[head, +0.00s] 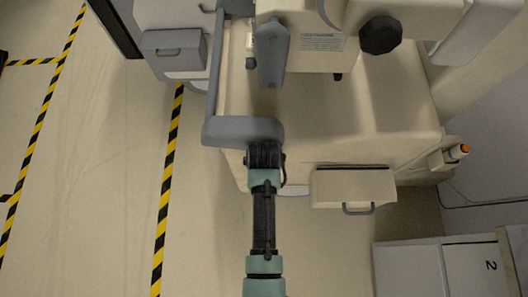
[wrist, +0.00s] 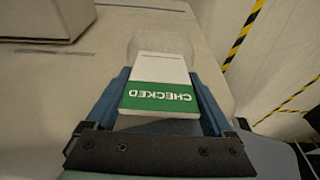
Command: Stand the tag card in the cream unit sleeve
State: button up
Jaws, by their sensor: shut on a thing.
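My gripper (wrist: 159,78) is shut on the tag card (wrist: 158,70), with a blue finger at each side edge. The card is white with a green band that reads CHECKED, upside down in the wrist view. Its far end meets or overlaps a pale, clear-looking rounded shape (wrist: 150,43) on the cream surface, possibly the sleeve; I cannot tell whether the card is inside it. In the head view my gripper (head: 264,152) is at the cream unit (head: 370,115), by the lower end of a grey rail. The card and sleeve cannot be made out there.
The grey rail (head: 240,131) runs along the unit's left side and lower corner. A cream box with a grey handle (head: 352,187) projects from the unit's lower side. White cabinets (head: 405,270) stand lower right. Open floor with yellow-black tape (head: 165,190) lies left.

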jog(key=o, duration=1.1)
jog(key=p+v, duration=0.2)
jog(key=v, duration=1.1)
jog(key=shift+p, duration=0.3)
